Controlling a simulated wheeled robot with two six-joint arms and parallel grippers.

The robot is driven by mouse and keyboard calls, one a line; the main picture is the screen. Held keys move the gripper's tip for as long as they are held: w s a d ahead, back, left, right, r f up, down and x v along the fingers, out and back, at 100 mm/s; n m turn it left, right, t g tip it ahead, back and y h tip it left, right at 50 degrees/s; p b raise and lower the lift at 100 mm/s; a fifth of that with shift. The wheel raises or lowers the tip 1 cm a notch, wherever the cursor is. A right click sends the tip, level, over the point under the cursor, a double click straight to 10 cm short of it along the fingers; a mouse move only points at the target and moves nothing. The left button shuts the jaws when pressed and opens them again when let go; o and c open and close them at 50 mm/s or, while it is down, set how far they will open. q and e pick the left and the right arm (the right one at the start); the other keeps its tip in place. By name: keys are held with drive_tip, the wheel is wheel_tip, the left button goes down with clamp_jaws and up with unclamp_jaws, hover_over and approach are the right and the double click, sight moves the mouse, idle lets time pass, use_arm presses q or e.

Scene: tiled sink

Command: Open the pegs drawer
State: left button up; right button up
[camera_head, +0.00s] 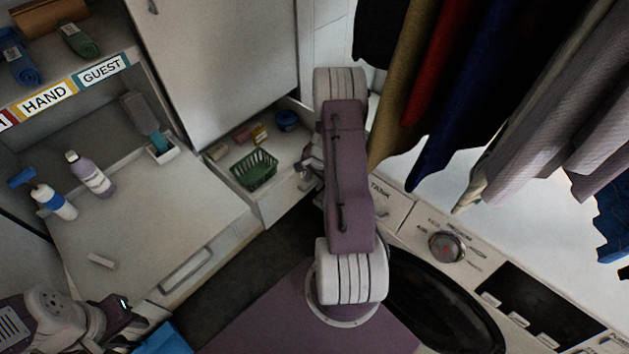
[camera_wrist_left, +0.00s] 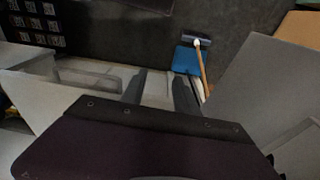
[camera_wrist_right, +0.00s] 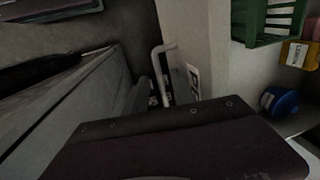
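The drawer (camera_head: 262,205) in the middle of the head view stands pulled out, with a green basket (camera_head: 254,170) and small items inside. A white bar handle (camera_wrist_right: 164,70) and a small label (camera_wrist_right: 193,82) show on its front in the right wrist view; the label's words are unreadable. My right gripper (camera_wrist_right: 165,98) is at the handle, with the bar between its close-set fingers; in the head view my arm partly hides it. My left gripper (camera_head: 128,312) is low at the left, apart from the drawer; its fingers are spread and empty in the left wrist view (camera_wrist_left: 165,92).
A closed drawer with a long handle (camera_head: 187,270) is under the left counter (camera_head: 150,205). A washing machine (camera_head: 440,300) stands right of my right arm, with clothes (camera_head: 440,80) hanging above. A blue dustpan (camera_wrist_left: 188,60) lies on the dark floor.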

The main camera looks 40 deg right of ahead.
wheel_tip(320, 180, up, 9)
drive_tip(key=s+p, duration=0.1)
drive_tip(key=shift+s, duration=0.35)
drive_tip(key=shift+f, duration=0.1)
